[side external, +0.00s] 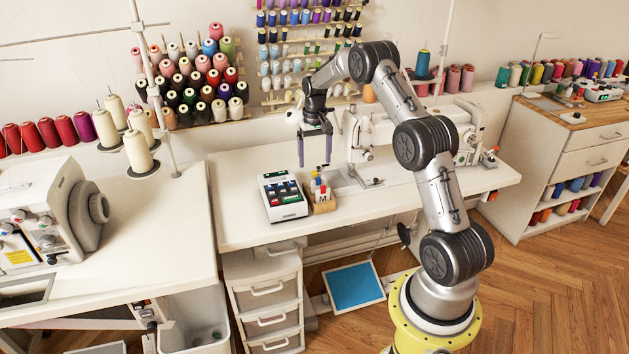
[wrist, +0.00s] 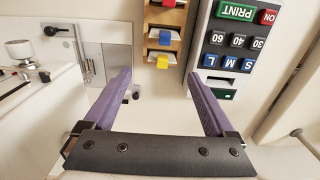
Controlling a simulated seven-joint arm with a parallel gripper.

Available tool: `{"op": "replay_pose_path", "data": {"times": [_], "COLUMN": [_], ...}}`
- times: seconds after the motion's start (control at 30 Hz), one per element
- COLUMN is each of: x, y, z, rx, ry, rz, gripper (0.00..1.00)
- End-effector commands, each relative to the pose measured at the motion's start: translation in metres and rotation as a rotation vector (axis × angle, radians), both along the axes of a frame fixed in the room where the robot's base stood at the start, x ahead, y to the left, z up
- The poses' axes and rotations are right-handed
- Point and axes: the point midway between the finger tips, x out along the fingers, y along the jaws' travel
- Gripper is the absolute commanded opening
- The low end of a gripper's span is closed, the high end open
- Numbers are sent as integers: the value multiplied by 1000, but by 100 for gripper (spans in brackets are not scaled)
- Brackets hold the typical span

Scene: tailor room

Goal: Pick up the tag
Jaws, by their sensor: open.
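My gripper (side external: 314,164) is open and empty above the white sewing table, its two purple fingers pointing down. In the wrist view the gripper (wrist: 158,78) spans bare table. A wooden holder (wrist: 158,12) lies just beyond the fingertips, with red, blue and yellow knobs and small white pieces beside them. In the side view the holder (side external: 320,206) shows a white card marked M (side external: 322,197), possibly a tag. A label printer (side external: 283,198) stands left of the holder. In the wrist view the printer (wrist: 236,58) shows PRINT, ON, number and S, M, L buttons. I cannot tell which white piece is the tag.
A sewing machine (side external: 415,130) stands on the table right of my gripper. Another white machine (side external: 50,215) is on the left table. Thread cones (side external: 138,150) stand at the back left.

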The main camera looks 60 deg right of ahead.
Motion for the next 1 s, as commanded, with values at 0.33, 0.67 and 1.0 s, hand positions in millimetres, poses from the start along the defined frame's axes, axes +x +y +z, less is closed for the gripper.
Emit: {"op": "replay_pose_path", "data": {"times": [0.33,0.67,1.0], "x": [-1,-1,-1], "y": [5,6,6], "z": [-32,-61,-61], "rx": [1,-1,-1], "ry": [1,-1,-1], "rz": [1,0,0], "gripper": [90,90,61]}}
